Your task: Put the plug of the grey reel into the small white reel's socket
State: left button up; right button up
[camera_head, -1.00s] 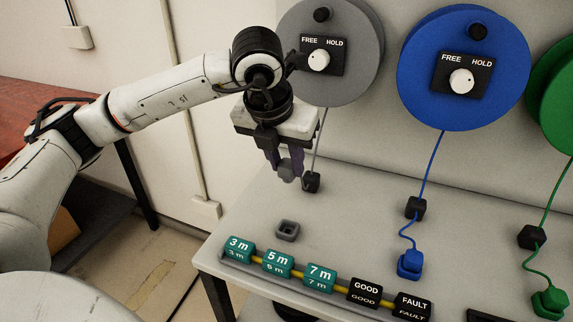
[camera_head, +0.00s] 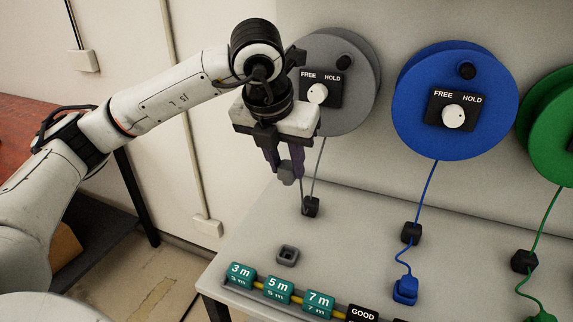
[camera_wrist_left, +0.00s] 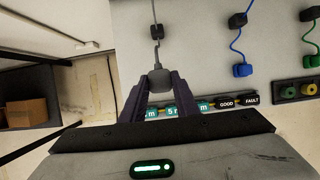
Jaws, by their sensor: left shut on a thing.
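The grey reel (camera_head: 357,112) is mounted at the back, with a FREE/HOLD knob panel (camera_head: 320,90) on its face. My left gripper (camera_head: 286,168) is shut on the grey plug (camera_head: 287,175) and holds it above the table. The plug also shows between the fingers in the left wrist view (camera_wrist_left: 161,79). Its grey cord runs down to a black cord guide (camera_head: 311,207) and from there up to the reel. The small white reel and its socket are not in view. My right gripper is not in view.
An empty grey holder (camera_head: 287,255) sits on the table (camera_head: 350,235). Blocks marked 3 m, 5 m and 7 m (camera_head: 319,303) line the front edge, beside GOOD (camera_head: 363,313). The blue reel (camera_head: 460,135) and green reel (camera_head: 550,130) hang to the right, with their cords and plugs below.

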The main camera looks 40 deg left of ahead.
pick_arm(q)
jog(key=w+d, duration=0.2)
jog(key=d, duration=0.8)
jog(key=w+d, duration=0.3)
jog(key=d, duration=0.8)
jog(key=shift+d, duration=0.2)
jog(key=shift+w, duration=0.1)
